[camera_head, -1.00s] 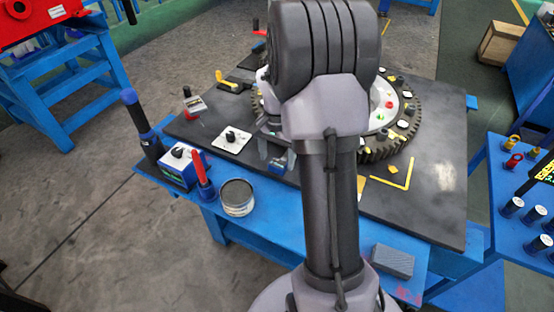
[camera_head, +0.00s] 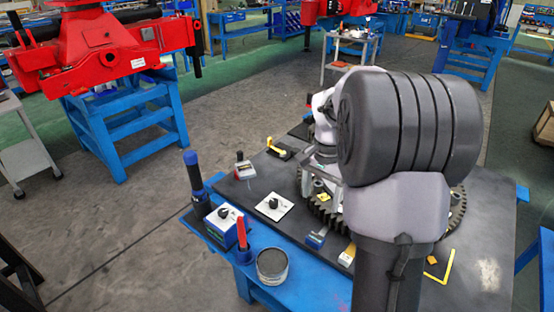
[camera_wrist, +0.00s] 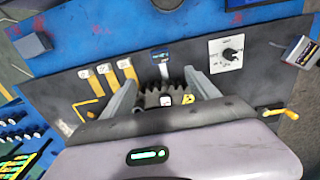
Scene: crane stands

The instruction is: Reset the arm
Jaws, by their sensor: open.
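My arm (camera_head: 400,200) fills the right middle of the head view and stands over the black-topped table. In the wrist view my gripper (camera_wrist: 164,78) is open. Its two grey fingers are apart, with nothing held between them. The dark toothed gear ring (camera_wrist: 175,76) shows between and beyond the fingers. In the head view my arm covers much of the gear ring (camera_head: 458,212), which lies on the table (camera_head: 490,240). The fingertips are mostly hidden behind the arm there.
On the table's left are a white plate with a black knob (camera_head: 273,207), a yellow-handled tool (camera_head: 277,148) and a small gauge block (camera_head: 244,170). A round tin (camera_head: 272,265) and a red-handled tool (camera_head: 243,235) stand on the blue front ledge. A red machine (camera_head: 110,50) stands at left.

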